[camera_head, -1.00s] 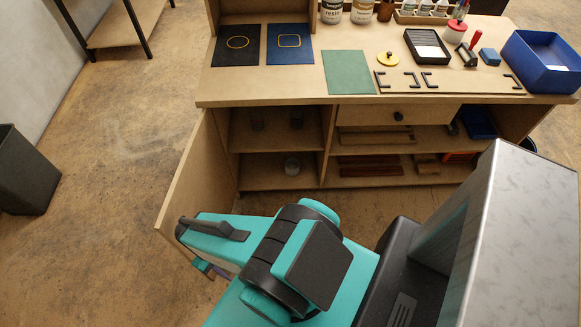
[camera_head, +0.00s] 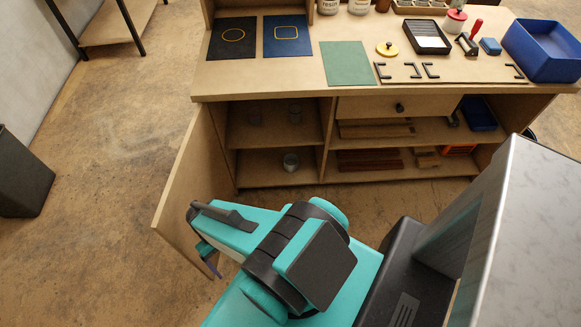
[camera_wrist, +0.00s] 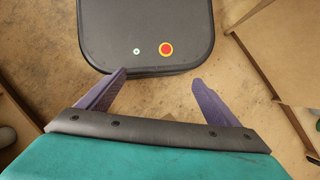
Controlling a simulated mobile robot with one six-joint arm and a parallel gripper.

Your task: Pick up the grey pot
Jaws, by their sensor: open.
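The open cabinet door (camera_head: 187,178) juts out on the left, close to my arm. An upright panel (camera_head: 325,142) bounds the pot shelves on the right. The bench top (camera_head: 300,80) overhangs them. A dark bin (camera_head: 22,175) stands far left; floor between is clear.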

